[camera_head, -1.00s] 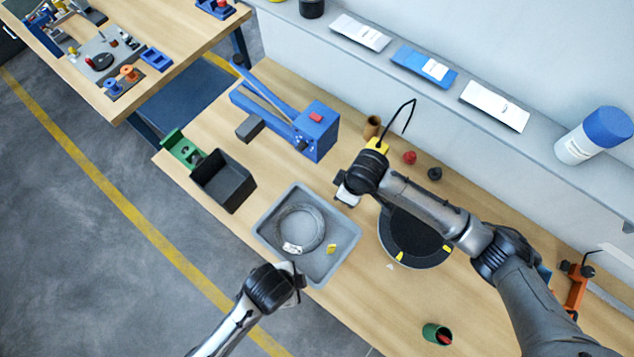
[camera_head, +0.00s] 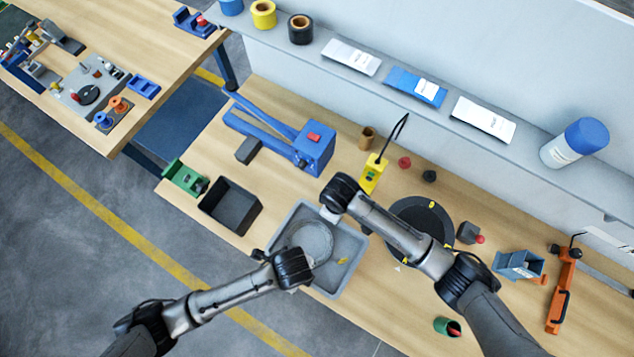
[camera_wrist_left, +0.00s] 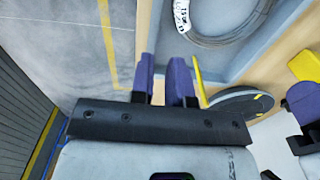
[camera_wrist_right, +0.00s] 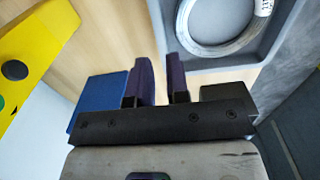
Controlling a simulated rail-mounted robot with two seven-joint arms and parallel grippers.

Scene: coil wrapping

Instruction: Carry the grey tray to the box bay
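The grey tray (camera_head: 349,272) lies on the workbench in the head view, near its front edge. It holds a coil of cable (camera_head: 312,242) with a white label, plus a small yellow piece (camera_head: 343,261). My left gripper (camera_head: 300,262) is low at the tray's front-left side. In the left wrist view its two fingers (camera_wrist_left: 162,80) stand a little apart at the tray wall. My right gripper (camera_head: 330,212) is at the tray's back side. Its fingers (camera_wrist_right: 161,80) are also apart, with the wall running toward the gap. Contact with the rim cannot be made out.
A black bin (camera_head: 230,206) stands left of the tray, and a dark round turntable (camera_head: 425,222) right of it. A yellow tool (camera_head: 373,173) stands close behind my right gripper. A blue press (camera_head: 315,147) is farther back. Another bench (camera_head: 180,60) is at upper left.

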